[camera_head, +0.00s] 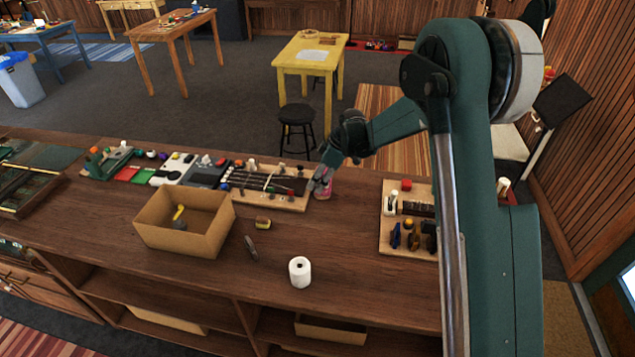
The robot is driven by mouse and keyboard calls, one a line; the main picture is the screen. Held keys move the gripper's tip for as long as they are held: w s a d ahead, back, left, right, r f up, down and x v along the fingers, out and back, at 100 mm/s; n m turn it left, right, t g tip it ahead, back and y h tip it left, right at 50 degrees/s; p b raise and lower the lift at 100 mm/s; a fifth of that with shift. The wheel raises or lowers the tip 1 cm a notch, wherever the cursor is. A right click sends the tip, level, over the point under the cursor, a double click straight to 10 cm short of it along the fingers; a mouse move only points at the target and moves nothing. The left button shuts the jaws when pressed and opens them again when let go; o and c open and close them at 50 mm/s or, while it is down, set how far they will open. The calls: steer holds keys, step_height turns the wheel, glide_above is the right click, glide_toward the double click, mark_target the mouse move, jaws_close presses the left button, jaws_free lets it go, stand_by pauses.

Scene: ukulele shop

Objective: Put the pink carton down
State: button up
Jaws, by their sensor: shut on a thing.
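The pink carton (324,189) is small and sits at the right end of the wooden board with strings on the workbench. My gripper (316,184) comes down on it from the upper right and is shut on it. The gripper's fingers hide part of the carton. From this view I cannot tell whether its base touches the bench top or is a little above it.
An open cardboard box (185,208) stands left of centre on the bench (350,250). A white paper roll (299,271), a dark tool (251,248) and a small brush-like block (263,223) lie nearby. A tool board (390,248) is at right. Bench between is clear.

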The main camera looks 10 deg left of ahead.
steer(key=shift+f, duration=0.35)
steer(key=o, duration=1)
steer(key=shift+c, duration=0.2)
steer(key=shift+r, duration=0.25)
steer(key=v, duration=1.2)
steer(key=shift+b, duration=0.4)
steer(key=shift+f, duration=0.1)
steer(key=shift+d, duration=0.1)
